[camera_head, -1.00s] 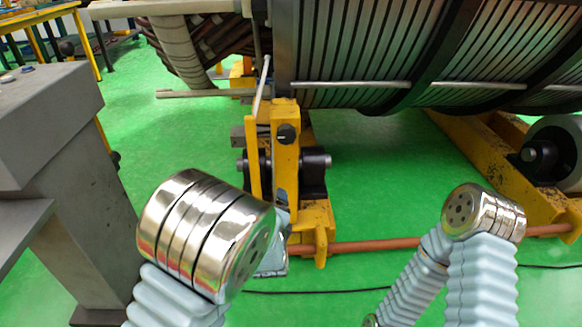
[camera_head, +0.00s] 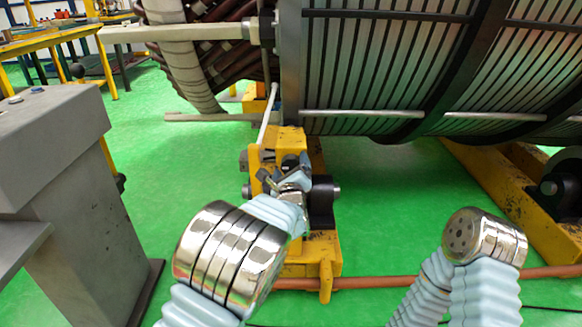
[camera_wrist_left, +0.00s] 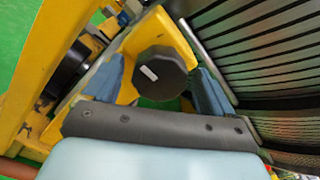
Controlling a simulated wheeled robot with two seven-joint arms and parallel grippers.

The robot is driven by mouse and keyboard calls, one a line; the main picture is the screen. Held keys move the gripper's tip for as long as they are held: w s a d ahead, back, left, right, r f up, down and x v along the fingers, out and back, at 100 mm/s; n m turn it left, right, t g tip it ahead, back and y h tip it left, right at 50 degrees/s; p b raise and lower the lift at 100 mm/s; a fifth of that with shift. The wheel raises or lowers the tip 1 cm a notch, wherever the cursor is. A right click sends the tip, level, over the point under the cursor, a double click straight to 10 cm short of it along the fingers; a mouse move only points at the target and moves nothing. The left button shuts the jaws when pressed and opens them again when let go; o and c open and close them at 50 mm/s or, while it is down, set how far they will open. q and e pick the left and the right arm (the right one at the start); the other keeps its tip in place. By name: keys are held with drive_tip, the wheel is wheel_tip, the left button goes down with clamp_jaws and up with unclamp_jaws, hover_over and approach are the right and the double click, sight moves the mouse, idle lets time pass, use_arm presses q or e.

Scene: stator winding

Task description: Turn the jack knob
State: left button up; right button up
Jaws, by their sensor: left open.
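The jack knob (camera_wrist_left: 158,73) is a dark, many-sided cap with a small white mark. It sits on the yellow jack frame (camera_wrist_left: 125,50) in the left wrist view. My left gripper (camera_wrist_left: 157,86) is open, with one blue finger on each side of the knob and gaps showing beside it. In the head view my left gripper (camera_head: 286,174) is at the front of the yellow jack (camera_head: 284,139), and it mostly hides the knob there. My right arm shows at the lower right of the head view, but its gripper is out of sight.
The large ribbed stator (camera_head: 375,70) lies above and behind the jack. A grey pedestal (camera_head: 60,180) stands at the left. A copper-coloured bar (camera_head: 375,281) runs low across the front. A yellow support beam (camera_head: 505,195) is at the right. Green floor is clear between.

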use_arm(q)
drive_tip(key=shift+w, duration=0.45)
drive_tip(key=shift+c, duration=0.3)
drive_tip(key=c, duration=1)
